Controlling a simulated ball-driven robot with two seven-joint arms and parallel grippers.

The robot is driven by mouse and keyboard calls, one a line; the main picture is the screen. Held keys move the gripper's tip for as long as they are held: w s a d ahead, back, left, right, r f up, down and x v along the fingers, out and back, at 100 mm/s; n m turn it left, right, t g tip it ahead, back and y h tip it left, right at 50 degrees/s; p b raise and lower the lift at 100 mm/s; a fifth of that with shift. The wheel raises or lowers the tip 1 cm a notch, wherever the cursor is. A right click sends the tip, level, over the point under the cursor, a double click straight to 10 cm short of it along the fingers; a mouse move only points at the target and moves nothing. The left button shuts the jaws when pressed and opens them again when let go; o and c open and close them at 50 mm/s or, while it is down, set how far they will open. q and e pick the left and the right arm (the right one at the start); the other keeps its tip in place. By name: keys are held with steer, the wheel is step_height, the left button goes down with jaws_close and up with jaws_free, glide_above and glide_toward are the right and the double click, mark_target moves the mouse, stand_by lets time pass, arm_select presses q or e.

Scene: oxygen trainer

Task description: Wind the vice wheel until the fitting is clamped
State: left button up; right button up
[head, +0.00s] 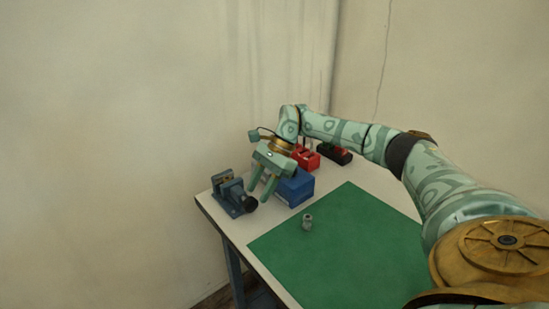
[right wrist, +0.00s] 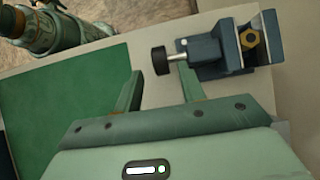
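The blue-grey vice (head: 230,192) stands at the left edge of the table. Its black wheel (head: 249,204) faces my right gripper (head: 260,191). In the right wrist view, a brass hex fitting (right wrist: 252,41) sits between the vice jaws; whether both jaws touch it I cannot tell. The wheel (right wrist: 160,60) is on a metal screw rod (right wrist: 177,57) that runs into the vice. My right gripper's two fingers are apart and empty, with the wheel just beyond the gap between their tips. My left gripper is not in view.
A blue box (head: 295,189) stands close behind the right gripper, with red items (head: 305,156) and a black item (head: 335,154) behind. A grey fitting-like piece (head: 307,222) stands on the green mat (head: 350,245). The rest of the mat in view is clear.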

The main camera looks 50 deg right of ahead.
steer(key=p+v, duration=0.1)
steer(key=v, duration=1.1)
steer(key=shift+d+r+p, duration=0.2)
steer(key=shift+r+p, duration=0.1)
steer(key=shift+r, duration=0.05)
